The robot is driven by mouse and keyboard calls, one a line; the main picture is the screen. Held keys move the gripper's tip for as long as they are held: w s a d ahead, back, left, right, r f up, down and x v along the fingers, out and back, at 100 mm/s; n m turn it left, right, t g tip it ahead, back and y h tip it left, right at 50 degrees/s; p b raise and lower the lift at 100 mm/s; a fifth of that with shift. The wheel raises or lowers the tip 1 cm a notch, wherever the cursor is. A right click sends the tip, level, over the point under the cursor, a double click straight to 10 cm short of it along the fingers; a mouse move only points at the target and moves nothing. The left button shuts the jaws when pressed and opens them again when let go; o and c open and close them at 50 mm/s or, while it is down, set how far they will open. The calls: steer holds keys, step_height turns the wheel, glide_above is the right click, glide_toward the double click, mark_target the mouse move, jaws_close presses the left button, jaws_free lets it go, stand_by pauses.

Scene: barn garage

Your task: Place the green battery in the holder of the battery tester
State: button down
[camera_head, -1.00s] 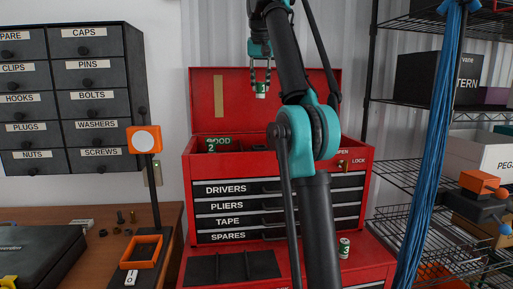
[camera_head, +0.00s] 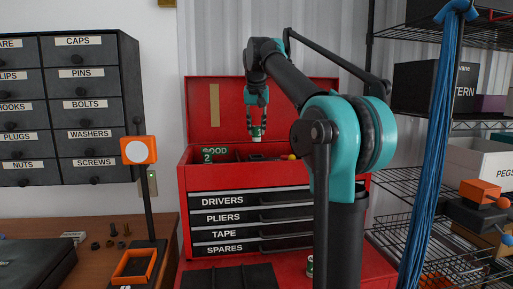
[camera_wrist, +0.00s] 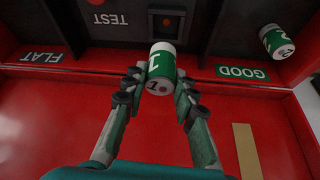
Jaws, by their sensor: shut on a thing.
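My gripper (camera_head: 256,118) is shut on a green and white battery (camera_head: 256,133) marked 1. In the wrist view the battery (camera_wrist: 160,70) sits between the two fingertips, with its far end near a dark tray (camera_wrist: 210,30) in the red toolbox. The tray carries TEST, GOOD and FLAT labels. A small square fitting with an orange spot (camera_wrist: 167,22) lies just beyond the battery, near the TEST label (camera_wrist: 108,19). I cannot tell whether the battery touches anything below. A second green battery (camera_wrist: 277,40) marked 2 is beside the GOOD label (camera_wrist: 243,72).
The raised red lid (camera_head: 290,105) stands behind my gripper. A third green battery (camera_head: 310,266) is low in front, partly hidden by my arm. An orange-framed white disc (camera_head: 138,150) on a post stands left, above an orange frame (camera_head: 135,266). Wire shelves stand right.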

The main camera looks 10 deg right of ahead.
steer(key=shift+f, duration=3.65)
steer(key=shift+f, duration=0.15)
steer(key=c, duration=1.2)
jaws_free()
steer(key=v, duration=1.2)
steer(key=shift+r, duration=0.2)
